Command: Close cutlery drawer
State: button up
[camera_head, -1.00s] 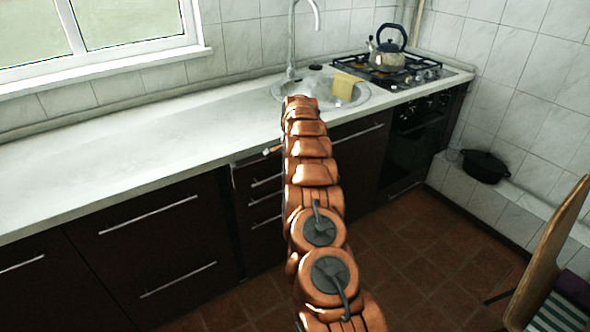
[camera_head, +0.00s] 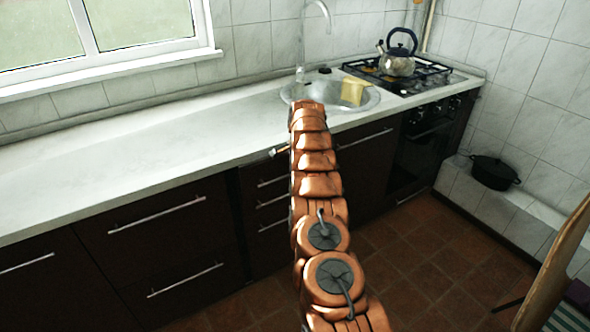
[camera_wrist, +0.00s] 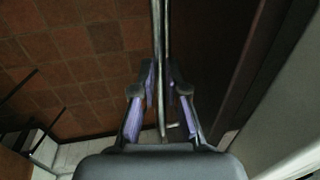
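The cutlery drawer seems to be the top one in the dark narrow drawer stack (camera_head: 262,172) left of my arm in the head view. A small light-and-brown item (camera_head: 280,151) shows at its top by the counter edge. My arm hides part of the stack, so how far the drawer stands out is unclear. My gripper (camera_wrist: 160,76) is hidden behind the arm in the head view. In the wrist view its two purple-padded fingers lie either side of a thin metal bar (camera_wrist: 162,30), apparently a drawer handle. Whether they press on it is unclear.
The white counter (camera_head: 130,150) runs above the drawers, with a sink (camera_head: 300,92) and yellow sponge (camera_head: 353,92). A kettle (camera_head: 398,58) stands on the gas stove. A black pot (camera_head: 494,172) sits on the tiled ledge at right. The floor (camera_head: 440,250) is clear in the middle.

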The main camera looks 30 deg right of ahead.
jog(key=shift+o, duration=0.9)
jog(key=shift+d+f, duration=0.1)
jog(key=shift+f, duration=0.05)
jog(key=shift+r, duration=0.3)
notch_tip(320, 180, up, 11)
jog(key=s, duration=0.2)
jog(key=shift+s+r, duration=0.15)
jog(key=shift+s, duration=0.05)
